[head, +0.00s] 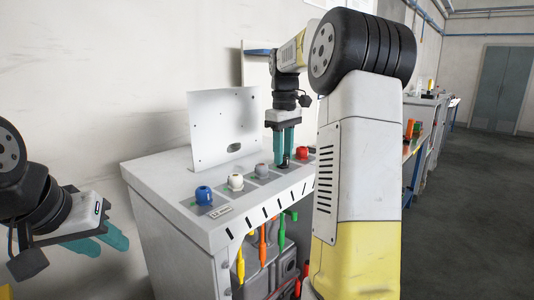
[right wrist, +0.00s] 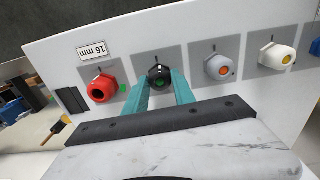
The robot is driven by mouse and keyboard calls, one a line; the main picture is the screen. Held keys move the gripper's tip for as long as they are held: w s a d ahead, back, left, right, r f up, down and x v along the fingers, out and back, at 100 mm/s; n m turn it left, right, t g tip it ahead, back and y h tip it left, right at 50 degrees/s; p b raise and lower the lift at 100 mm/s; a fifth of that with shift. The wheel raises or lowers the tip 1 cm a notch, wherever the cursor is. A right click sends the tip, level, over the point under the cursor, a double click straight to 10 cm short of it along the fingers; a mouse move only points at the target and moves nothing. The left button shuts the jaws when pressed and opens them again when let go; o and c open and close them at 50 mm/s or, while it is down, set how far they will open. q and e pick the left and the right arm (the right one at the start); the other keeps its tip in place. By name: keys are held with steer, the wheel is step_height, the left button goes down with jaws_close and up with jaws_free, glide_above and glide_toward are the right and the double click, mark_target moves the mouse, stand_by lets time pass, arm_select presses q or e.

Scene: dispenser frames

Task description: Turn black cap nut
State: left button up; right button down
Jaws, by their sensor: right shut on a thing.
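The black cap nut (right wrist: 160,74) sits on its grey plate on the dispenser top, between the red and grey nuts. In the right wrist view the teal fingers of my right gripper (right wrist: 160,88) stand on either side of it, shut on it. In the head view my right gripper (head: 284,160) points straight down over the dispenser, and its fingertips hide most of the black nut. My left gripper (head: 112,248) hangs left of the dispenser, its teal fingers apart and empty.
A red nut (head: 302,152), a grey nut (head: 261,170), a white nut (head: 236,182) and a blue nut (head: 203,194) share the row on the dispenser top (head: 160,173). An upright white panel (head: 215,125) stands behind. Coloured tools (head: 262,248) hang below the front edge.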

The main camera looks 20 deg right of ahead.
stand_by(0.5)
steer(key=c, duration=1)
jaws_free()
steer(key=shift+c, duration=0.2)
step_height(320, 180, up, 8)
steer(key=shift+f, duration=0.1)
steer(key=shift+s, duration=0.15)
